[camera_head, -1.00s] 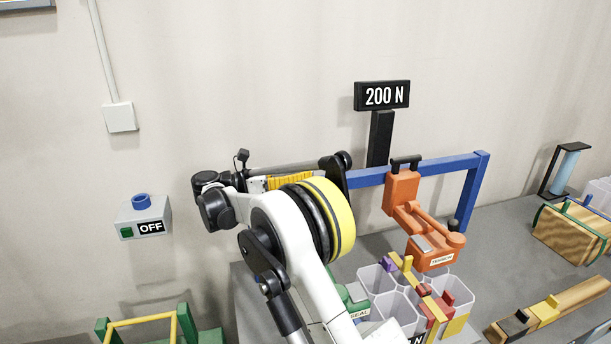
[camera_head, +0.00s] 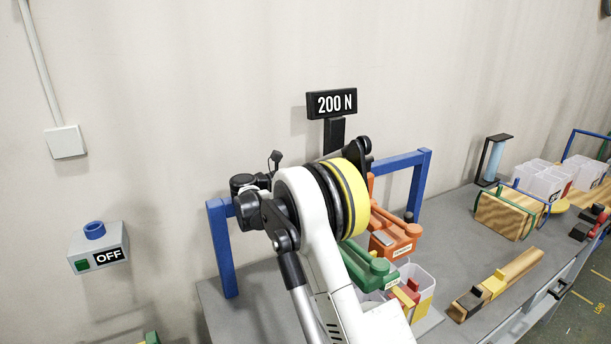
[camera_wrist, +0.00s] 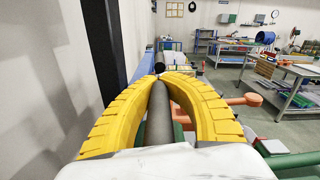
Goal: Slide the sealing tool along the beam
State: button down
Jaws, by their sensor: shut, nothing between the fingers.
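The green sealing tool (camera_head: 370,267) shows beyond my arm in the head view, its upper part hidden. It appears close beside the orange tool (camera_head: 396,236), in front of it. The blue beam (camera_head: 398,162) runs on posts behind my arm, its middle hidden. My gripper is hidden behind my arm in the head view. In the wrist view my gripper (camera_wrist: 160,78) has its yellow fingers together at the tips, with a dark grey rod (camera_wrist: 158,118) just below them. Green parts (camera_wrist: 288,161) and orange parts (camera_wrist: 252,100) show beside and below the fingers. Contact with the tool cannot be told.
A "200 N" sign (camera_head: 331,103) stands behind the beam. Clear bins (camera_head: 422,281) sit in front of the tools. A wooden bar (camera_head: 512,275) with black and yellow blocks lies at right. An "OFF" box (camera_head: 97,250) is on the wall at left.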

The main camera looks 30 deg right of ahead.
jog(key=shift+d+f, duration=0.1)
jog(key=shift+d, duration=0.95)
jog(key=c, duration=2.2)
grip_release()
jog(key=o, duration=0.9)
jog(key=a, duration=1.2)
